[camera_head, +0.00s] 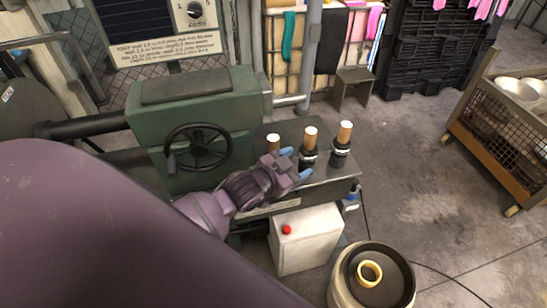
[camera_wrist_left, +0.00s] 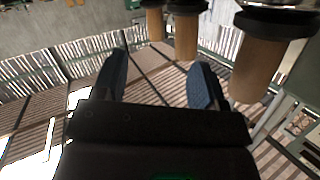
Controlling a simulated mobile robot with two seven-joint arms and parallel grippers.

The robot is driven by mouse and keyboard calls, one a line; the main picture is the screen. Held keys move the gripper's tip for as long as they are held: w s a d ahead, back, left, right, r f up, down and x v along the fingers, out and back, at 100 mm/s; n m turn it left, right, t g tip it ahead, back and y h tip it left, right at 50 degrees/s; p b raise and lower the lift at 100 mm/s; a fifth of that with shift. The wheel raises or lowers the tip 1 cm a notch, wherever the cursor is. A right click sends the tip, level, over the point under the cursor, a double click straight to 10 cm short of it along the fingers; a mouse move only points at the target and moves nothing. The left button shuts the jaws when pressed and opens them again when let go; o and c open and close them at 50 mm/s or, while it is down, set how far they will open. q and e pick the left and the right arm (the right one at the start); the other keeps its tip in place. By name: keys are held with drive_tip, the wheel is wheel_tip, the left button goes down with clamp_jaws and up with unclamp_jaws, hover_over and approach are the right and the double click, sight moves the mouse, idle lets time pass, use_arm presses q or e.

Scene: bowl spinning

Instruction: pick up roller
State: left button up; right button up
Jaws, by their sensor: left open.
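Three rollers with tan cylindrical tops and black lower bodies stand upright in a row on the machine's metal shelf. In the head view they are the left roller (camera_head: 273,140), the middle roller (camera_head: 310,138) and the right roller (camera_head: 346,131). My left gripper (camera_head: 297,162) has blue fingertips and is in front of the left and middle rollers; its arm partly hides the left one. The wrist view appears inverted, with tan tops (camera_wrist_left: 257,70) pointing down. There my gripper (camera_wrist_left: 160,72) is open, with nothing between its fingers. My right gripper is not in view.
The green machine (camera_head: 190,125) with a black handwheel (camera_head: 197,147) stands left of the rollers. A wire cart (camera_head: 500,125) stands right; floor between is open.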

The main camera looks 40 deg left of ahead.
use_arm(q)
drive_tip(key=w+d+r+g+h+b, duration=0.15)
drive_tip(key=w+r+g, duration=0.25)
drive_tip(key=w+r, duration=1)
drive_tip(key=n+g+y, duration=0.5)
drive_tip(key=n+g, duration=0.5)
drive_tip(key=n, duration=0.5)
hover_over(274, 138)
drive_tip(key=f, duration=0.3)
drive_tip(key=shift+w+d, duration=0.1)
drive_tip(key=shift+w, duration=0.25)
drive_tip(key=shift+s+a+n+g, duration=0.2)
drive_tip(key=shift+s+n+g, duration=0.25)
drive_tip(key=shift+n, duration=0.65)
drive_tip(key=shift+f+b, duration=0.5)
drive_tip(key=shift+f, duration=2.65)
wheel_tip(274, 138, down, 4)
drive_tip(key=shift+w+f+b, duration=0.1)
drive_tip(key=shift+b, duration=0.3)
drive_tip(key=shift+f, duration=0.2)
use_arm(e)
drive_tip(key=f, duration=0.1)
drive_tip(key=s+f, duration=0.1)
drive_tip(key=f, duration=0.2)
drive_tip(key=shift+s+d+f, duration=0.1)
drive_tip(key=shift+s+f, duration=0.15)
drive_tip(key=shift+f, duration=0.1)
